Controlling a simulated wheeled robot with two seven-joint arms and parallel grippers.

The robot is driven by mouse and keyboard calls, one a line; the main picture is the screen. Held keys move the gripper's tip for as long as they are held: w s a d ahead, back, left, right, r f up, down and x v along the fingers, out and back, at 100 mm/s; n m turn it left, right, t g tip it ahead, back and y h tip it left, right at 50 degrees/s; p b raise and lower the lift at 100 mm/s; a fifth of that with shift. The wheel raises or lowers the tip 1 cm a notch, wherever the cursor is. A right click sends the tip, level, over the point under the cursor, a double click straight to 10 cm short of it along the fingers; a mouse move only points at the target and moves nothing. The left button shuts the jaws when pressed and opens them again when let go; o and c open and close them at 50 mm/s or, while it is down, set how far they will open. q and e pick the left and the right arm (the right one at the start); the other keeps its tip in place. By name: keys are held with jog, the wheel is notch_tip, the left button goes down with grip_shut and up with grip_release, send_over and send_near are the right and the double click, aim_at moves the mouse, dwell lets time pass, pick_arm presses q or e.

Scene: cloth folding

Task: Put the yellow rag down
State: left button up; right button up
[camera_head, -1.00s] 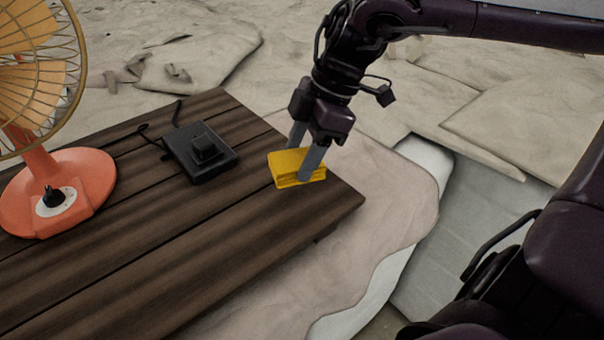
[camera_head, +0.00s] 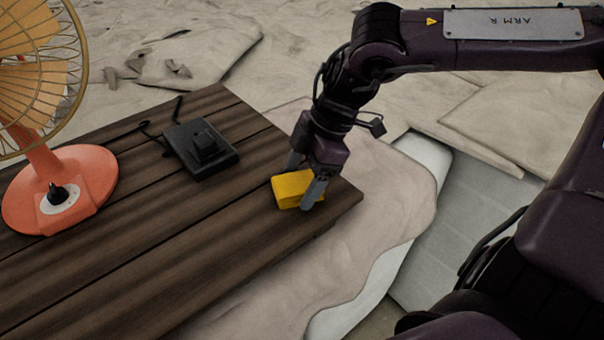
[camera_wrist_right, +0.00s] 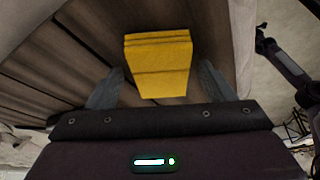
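The yellow rag (camera_head: 289,188) is folded into a small thick block. It appears to rest on the dark wooden table (camera_head: 200,245) near its right corner. My right gripper (camera_head: 303,182) points down over it, with one finger in front of the rag and the other behind. In the right wrist view the rag (camera_wrist_right: 158,65) lies between the two fingers (camera_wrist_right: 160,82), with a narrow gap showing on each side, so the gripper looks open around it. The fingers hide part of the rag's right end in the head view. My left gripper is not in view.
An orange fan (camera_head: 75,175) stands on the table at the left. A black device (camera_head: 200,150) with a cable lies behind and left of the rag. The table's right corner (camera_head: 355,195) is close to the rag. The front of the tabletop is clear.

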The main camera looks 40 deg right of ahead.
jog(key=shift+f, duration=0.3)
jog(key=b+v, duration=0.1)
jog(key=v, duration=0.2)
jog(key=b+v, duration=0.1)
jog(key=v, duration=0.3)
jog(key=shift+w+a+r, duration=0.15)
jog(key=shift+r, duration=0.45)
